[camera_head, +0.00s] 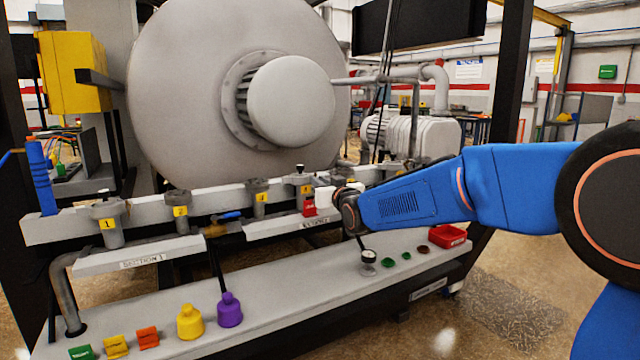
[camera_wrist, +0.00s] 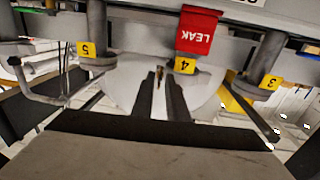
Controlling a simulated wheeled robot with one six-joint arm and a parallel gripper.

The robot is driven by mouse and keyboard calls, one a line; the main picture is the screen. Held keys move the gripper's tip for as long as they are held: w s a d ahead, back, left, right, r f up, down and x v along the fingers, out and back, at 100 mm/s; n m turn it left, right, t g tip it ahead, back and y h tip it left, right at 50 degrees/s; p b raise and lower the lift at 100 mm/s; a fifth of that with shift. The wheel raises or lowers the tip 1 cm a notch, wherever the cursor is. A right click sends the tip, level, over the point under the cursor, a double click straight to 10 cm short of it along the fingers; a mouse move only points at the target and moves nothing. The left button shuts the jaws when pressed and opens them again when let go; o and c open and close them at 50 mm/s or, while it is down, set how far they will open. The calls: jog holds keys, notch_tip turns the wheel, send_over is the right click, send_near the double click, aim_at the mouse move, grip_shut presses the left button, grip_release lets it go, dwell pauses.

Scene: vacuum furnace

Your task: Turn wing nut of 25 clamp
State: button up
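My gripper (camera_wrist: 160,78) is in front of the numbered port rail, with two dark fingers pointing away from the wrist camera. A narrow gap shows between them. A small brass-coloured piece (camera_wrist: 159,80) shows in that gap; it may be the wing nut, but I cannot tell whether the fingers touch it. The clamp itself is not clear. The label of port 4 (camera_wrist: 185,65) and a red LEAK tag (camera_wrist: 198,30) are just right of the fingers, upside down. In the head view, the tag (camera_head: 309,206) is left of my wrist, and my fingers are not distinct.
The port rail (camera_head: 150,229) runs along the furnace front. Port 5 (camera_wrist: 96,45) and port 3 (camera_wrist: 262,65) flank the fingers. The bench below holds a yellow bottle (camera_head: 189,322), a purple bottle (camera_head: 230,310), a gauge (camera_head: 368,262) and a red tray (camera_head: 447,237).

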jog(key=v, duration=1.7)
jog(key=shift+s+d+f, duration=0.1)
jog(key=shift+s+f, duration=0.05)
jog(key=s+d+f+m+g+h, duration=0.1)
jog(key=s+d+f+h, duration=0.1)
jog(key=s+d+f, duration=0.3)
jog(key=s+d+f+m+g+h, duration=0.1)
jog(key=s+d+f+g+h, duration=0.15)
jog(key=d, duration=0.45)
jog(key=s+d+f+m+g+h, duration=0.1)
jog(key=s+d+f+h, duration=0.15)
jog(key=s+d, duration=0.3)
jog(key=s+d+f+m+g, duration=0.1)
jog(key=s+d+f+g, duration=0.1)
jog(key=s, duration=0.5)
jog(key=s+d+f+g+h, duration=0.1)
jog(key=s+d+f+g, duration=0.1)
jog(key=s+d+f, duration=0.3)
jog(key=s+d+f+m+g, duration=0.1)
jog(key=s+f, duration=0.4)
jog(key=s, duration=0.6)
jog(key=d+g, duration=0.1)
jog(key=d, duration=0.1)
jog(key=shift+d+m, duration=0.3)
jog(key=shift+d, duration=0.1)
